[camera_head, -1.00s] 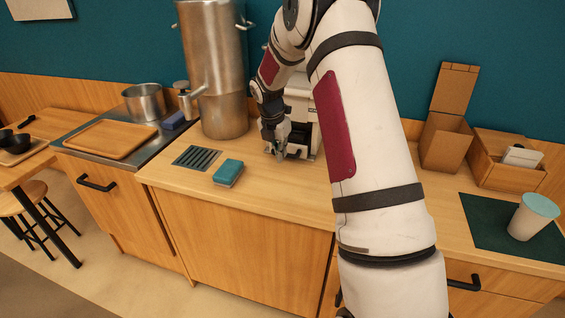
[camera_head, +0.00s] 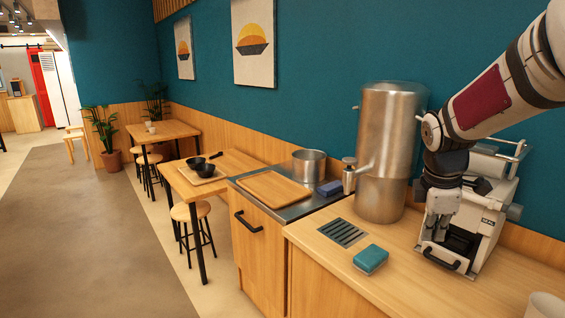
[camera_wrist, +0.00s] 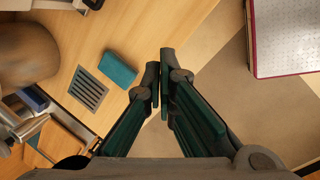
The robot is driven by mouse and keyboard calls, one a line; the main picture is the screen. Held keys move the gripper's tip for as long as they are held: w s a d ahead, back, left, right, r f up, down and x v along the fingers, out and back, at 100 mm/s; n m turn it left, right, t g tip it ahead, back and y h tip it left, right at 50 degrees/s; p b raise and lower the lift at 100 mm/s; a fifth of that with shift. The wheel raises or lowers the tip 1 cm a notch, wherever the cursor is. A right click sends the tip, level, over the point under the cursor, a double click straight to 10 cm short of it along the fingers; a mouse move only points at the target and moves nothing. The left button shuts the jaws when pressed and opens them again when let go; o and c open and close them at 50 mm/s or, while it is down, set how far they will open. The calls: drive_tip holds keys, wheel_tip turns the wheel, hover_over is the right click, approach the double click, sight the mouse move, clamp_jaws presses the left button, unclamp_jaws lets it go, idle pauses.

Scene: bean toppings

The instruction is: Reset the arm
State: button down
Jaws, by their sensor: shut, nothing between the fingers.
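My gripper (camera_head: 423,230) hangs from my white arm at the right of the head view, in front of the white sealing machine (camera_head: 486,225). In the wrist view my gripper (camera_wrist: 160,87) has its dark fingers together at the tips, with nothing between them. It is above the counter's front edge, apart from the teal sponge (camera_wrist: 118,69). The sponge also shows on the counter in the head view (camera_head: 370,259). My arm partly hides the machine.
A tall steel dispenser (camera_head: 385,150) stands behind the drain grate (camera_head: 342,232). A steel pot (camera_head: 309,165) and a wooden tray (camera_head: 274,189) sit to the left. A pale cup (camera_head: 545,306) is at the lower right. The floor (camera_head: 110,240) at left is open.

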drive_tip(key=s+a+r+m, duration=0.1)
drive_tip(key=s+a+m, duration=0.3)
drive_tip(key=s, duration=0.4)
drive_tip(key=s+a+r+m+t+y, duration=0.1)
drive_tip(key=s+a+m, duration=0.3)
drive_tip(key=s, duration=0.5)
drive_tip(key=s+a+r+m+t+y, duration=0.1)
drive_tip(key=s+a+r+m, duration=0.1)
drive_tip(key=s+a+m, duration=0.2)
drive_tip(key=shift+s+a+r+m, duration=0.25)
drive_tip(key=shift+s+m, duration=1.15)
drive_tip(key=shift+s, duration=0.8)
